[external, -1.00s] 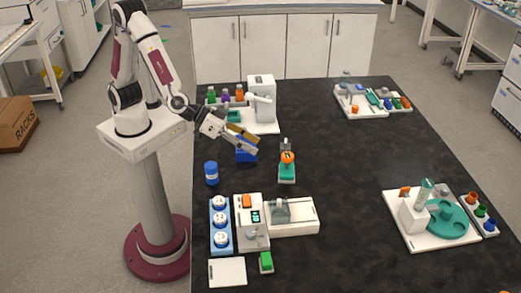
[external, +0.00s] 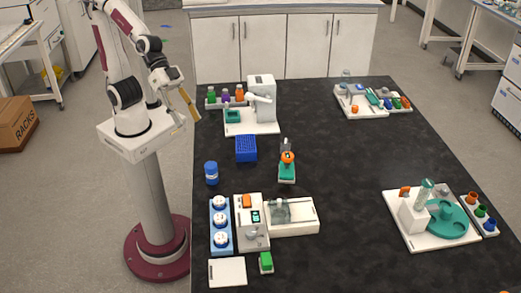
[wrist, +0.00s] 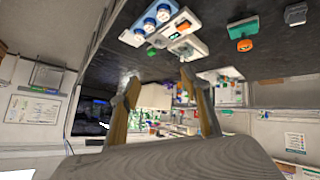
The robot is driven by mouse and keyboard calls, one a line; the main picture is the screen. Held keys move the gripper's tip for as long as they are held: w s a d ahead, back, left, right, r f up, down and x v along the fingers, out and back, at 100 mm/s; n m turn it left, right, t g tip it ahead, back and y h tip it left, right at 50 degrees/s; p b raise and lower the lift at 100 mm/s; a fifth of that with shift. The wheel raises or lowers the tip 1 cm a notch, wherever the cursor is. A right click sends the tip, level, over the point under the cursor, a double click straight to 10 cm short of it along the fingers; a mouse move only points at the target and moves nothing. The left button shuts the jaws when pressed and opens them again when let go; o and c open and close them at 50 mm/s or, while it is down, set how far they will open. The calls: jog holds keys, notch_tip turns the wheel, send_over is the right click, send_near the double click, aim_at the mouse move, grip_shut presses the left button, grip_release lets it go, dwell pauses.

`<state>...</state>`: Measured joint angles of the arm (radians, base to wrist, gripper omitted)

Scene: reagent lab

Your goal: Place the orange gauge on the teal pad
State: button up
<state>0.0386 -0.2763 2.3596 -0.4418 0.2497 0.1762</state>
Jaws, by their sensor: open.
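A round orange gauge (external: 288,157) stands near the middle of the black bench. It sits over a teal pad (external: 287,174) on a small pale base and appears to rest on it; the exact contact is too small to tell. In the wrist view the orange gauge (wrist: 244,45) and the teal pad (wrist: 240,32) show at the upper right. My gripper (external: 190,105) is off the bench's left edge, well left of and above the gauge. In the wrist view its tan fingers (wrist: 159,78) are apart with nothing between them.
A blue rack (external: 246,148) and a blue jar (external: 211,172) stand between my arm and the gauge. A white device (external: 262,100) is behind them; a balance (external: 292,217) is in front. A turntable station (external: 440,218) is at right.

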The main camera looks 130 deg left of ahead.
jog(key=s+a+f+m+g, duration=0.1)
jog(key=s+a+g, duration=0.1)
jog(key=s, duration=0.8)
jog(key=s+a+f+m+g+y, duration=0.1)
jog(key=s+a, duration=0.1)
jog(key=s, duration=0.9)
jog(key=shift+s+a+g+y, duration=0.15)
jog(key=shift+a+g+y, duration=0.15)
jog(key=shift+g, duration=0.1)
